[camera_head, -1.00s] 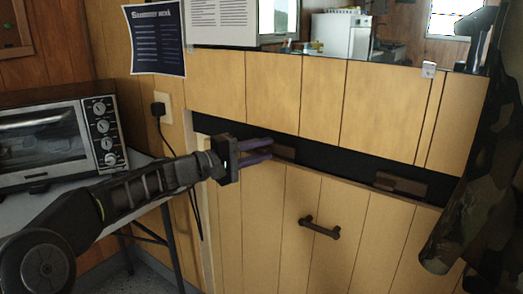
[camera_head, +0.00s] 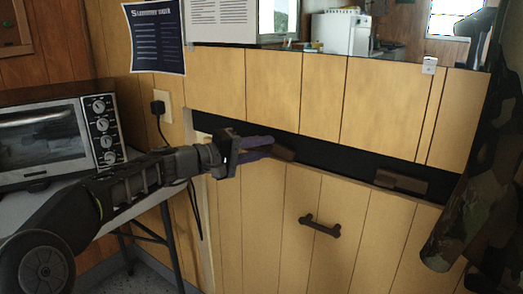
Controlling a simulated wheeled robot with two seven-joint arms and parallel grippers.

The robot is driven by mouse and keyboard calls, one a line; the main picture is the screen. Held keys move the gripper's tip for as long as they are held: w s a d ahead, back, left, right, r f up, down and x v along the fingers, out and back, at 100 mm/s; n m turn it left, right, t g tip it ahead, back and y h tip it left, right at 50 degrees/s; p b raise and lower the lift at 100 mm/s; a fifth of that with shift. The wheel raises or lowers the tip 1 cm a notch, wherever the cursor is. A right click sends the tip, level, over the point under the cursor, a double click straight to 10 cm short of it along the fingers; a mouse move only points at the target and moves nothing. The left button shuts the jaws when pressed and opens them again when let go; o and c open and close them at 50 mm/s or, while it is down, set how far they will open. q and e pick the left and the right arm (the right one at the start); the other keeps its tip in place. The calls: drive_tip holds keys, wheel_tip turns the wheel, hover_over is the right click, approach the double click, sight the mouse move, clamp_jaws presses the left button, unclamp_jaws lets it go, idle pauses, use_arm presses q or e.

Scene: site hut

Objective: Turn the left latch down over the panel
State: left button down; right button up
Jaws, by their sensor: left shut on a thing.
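The left latch (camera_head: 284,154), a small brown wooden bar, sits in the dark gap above the lower wood panel (camera_head: 262,205). It is slightly tilted, its right end lower. My left gripper (camera_head: 268,148), with purple fingers, reaches in from the left and is shut on the latch's left part, which the fingers partly hide. A second latch (camera_head: 402,182) of the same kind lies nearly level at the right of the gap. My right gripper is not in view.
A dark handle (camera_head: 320,226) sticks out of the lower panel. A toaster oven (camera_head: 45,140) stands on a table at the left, near my left arm. A camouflage jacket (camera_head: 470,215) hangs at the right edge.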

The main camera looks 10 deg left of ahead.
use_arm(q)
drive_tip(key=m+y+b, duration=0.1)
drive_tip(key=m, duration=0.2)
drive_tip(key=shift+f+g, duration=0.1)
drive_tip(key=shift+g, duration=0.2)
drive_tip(key=m+y, duration=0.2)
drive_tip(key=m, duration=0.1)
drive_tip(key=shift+y+b, duration=0.3)
drive_tip(key=m+y, duration=0.1)
drive_tip(key=m, duration=0.1)
drive_tip(key=shift+m+y, duration=0.3)
drive_tip(key=shift+m, duration=0.1)
drive_tip(key=shift+m+y, duration=0.9)
drive_tip(key=shift+m, duration=0.5)
drive_tip(key=shift+t, duration=0.4)
drive_tip(key=c, duration=1.5)
unclamp_jaws()
